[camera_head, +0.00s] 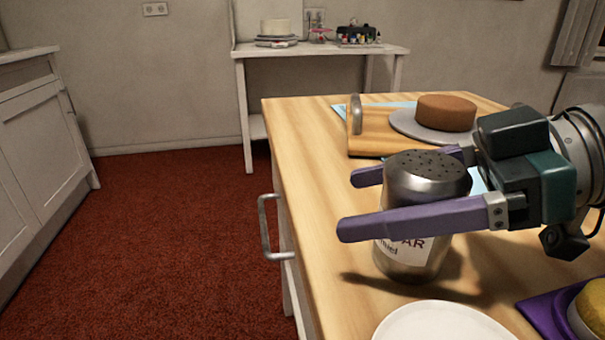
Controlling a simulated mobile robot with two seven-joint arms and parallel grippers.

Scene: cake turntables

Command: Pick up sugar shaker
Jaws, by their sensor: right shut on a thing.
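The sugar shaker (428,180) is a silver metal can with a perforated top and a label partly reading "AR". It is upright over the wooden table near its left edge, with a shadow at its foot. I cannot tell whether its base touches the table. My right gripper (358,202) comes in from the right. Its two purple fingers lie on either side of the shaker and are shut on it. The near finger covers part of the shaker's body and label. My left gripper is not in view.
A side table (322,51) holds a pale cake. Red carpet is clear at left.

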